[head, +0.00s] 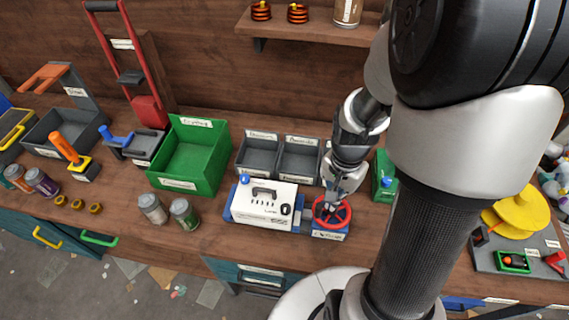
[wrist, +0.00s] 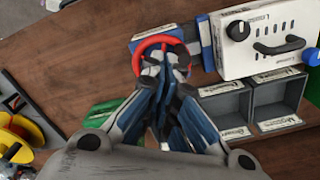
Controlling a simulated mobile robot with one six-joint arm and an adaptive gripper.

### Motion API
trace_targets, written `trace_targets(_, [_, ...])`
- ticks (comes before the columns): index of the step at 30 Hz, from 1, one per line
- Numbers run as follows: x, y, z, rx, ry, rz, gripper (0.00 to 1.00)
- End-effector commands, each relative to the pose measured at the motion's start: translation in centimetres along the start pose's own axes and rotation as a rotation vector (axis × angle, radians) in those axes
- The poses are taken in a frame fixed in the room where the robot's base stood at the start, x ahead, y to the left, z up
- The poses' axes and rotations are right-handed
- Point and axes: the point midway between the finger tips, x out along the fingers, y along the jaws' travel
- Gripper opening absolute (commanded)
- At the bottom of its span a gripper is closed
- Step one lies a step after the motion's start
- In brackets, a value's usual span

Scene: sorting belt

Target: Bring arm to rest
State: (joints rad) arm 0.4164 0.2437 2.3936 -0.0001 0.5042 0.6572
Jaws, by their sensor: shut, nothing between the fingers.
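My gripper (head: 335,200) is shut and empty, directly above a red handwheel (head: 344,214) on a blue base in the head view. In the wrist view the gripper (wrist: 164,68) points at the same red wheel (wrist: 137,62), whose rim shows around the fingertips. I cannot tell whether the fingers touch the wheel. My arm reaches down from the upper right of the head view.
A white panel box (head: 265,205) with a knob and handle stands just left of the wheel. Grey bins (head: 257,172) and a green crate (head: 168,182) stand behind. Cans (head: 184,214) stand further left. A shelf (head: 310,27) overhangs the back. Bare bench lies in front.

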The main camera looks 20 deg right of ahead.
Motion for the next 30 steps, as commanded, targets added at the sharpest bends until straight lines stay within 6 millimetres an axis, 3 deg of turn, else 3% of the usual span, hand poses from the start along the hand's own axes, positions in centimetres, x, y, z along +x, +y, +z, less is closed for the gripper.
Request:
trace_targets(8, [-0.9, -0.3, 0.2, -0.031, 0.012, -0.009, 0.00])
trace_targets(11, [-3.3, -1.1, 1.1, -0.120, 0.043, -0.032, 0.00])
trace_targets(14, [-7.0, -2.0, 2.7, -0.267, 0.093, -0.068, 0.00])
trace_targets(21, [-15.0, -2.1, 8.7, -0.670, 0.227, -0.150, 0.00])
trace_targets(25, [-17.8, -1.1, 11.6, -0.857, 0.295, -0.185, 0.00])
trace_targets(30, [-19.6, 0.2, 13.9, -1.010, 0.352, -0.211, 0.00])
